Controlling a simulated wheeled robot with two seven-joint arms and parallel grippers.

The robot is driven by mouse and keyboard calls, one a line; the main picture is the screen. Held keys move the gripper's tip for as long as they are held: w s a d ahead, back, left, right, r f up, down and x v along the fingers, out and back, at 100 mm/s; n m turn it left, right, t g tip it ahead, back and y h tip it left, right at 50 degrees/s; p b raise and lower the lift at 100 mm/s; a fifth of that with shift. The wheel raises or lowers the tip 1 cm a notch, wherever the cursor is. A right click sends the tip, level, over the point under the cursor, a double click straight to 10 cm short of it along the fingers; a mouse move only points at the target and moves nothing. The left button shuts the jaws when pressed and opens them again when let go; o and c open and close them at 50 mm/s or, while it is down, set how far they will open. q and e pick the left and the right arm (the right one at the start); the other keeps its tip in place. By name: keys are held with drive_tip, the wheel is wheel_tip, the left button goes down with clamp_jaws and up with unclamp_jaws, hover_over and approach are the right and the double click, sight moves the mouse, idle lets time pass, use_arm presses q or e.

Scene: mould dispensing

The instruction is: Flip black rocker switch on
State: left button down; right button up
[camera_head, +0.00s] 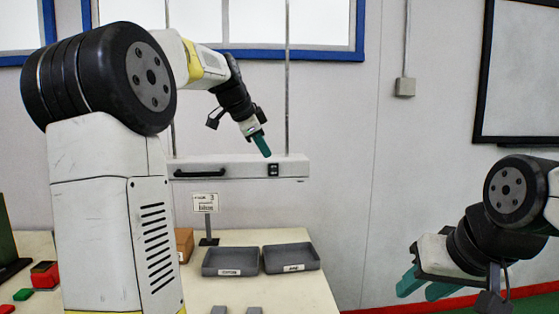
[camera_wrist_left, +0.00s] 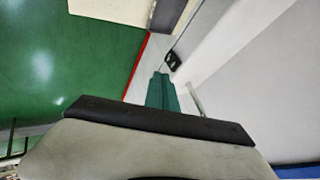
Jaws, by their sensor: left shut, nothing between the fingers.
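The black rocker switch (camera_head: 273,169) sits on the front face of a long white box (camera_head: 235,168) hung on the wall. In the left wrist view the switch (camera_wrist_left: 173,60) shows just beyond my fingertips. My left gripper (camera_head: 266,154) is shut and empty, its green fingers pointing down just above the switch; I cannot tell whether they touch it. The left wrist view shows the closed fingers (camera_wrist_left: 161,76) from behind. Which way the rocker is tipped is too small to tell. My right gripper (camera_head: 421,288) is open and empty at the lower right, far from the switch.
A black handle (camera_head: 199,172) is on the box's left part. Below, the table (camera_head: 215,290) holds two grey trays (camera_head: 230,273) (camera_head: 291,270), a small sign (camera_head: 206,201) on a stand and a brown box (camera_head: 184,242). Thin vertical rods rise by the box.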

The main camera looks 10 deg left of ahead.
use_arm(q)
drive_tip(key=r, duration=0.1)
drive_tip(key=s+a+r, duration=0.1)
drive_tip(key=r, duration=0.2)
drive_tip(key=shift+s+a+r, duration=0.15)
drive_tip(key=shift+s+a, duration=0.1)
drive_tip(key=shift+s, duration=0.15)
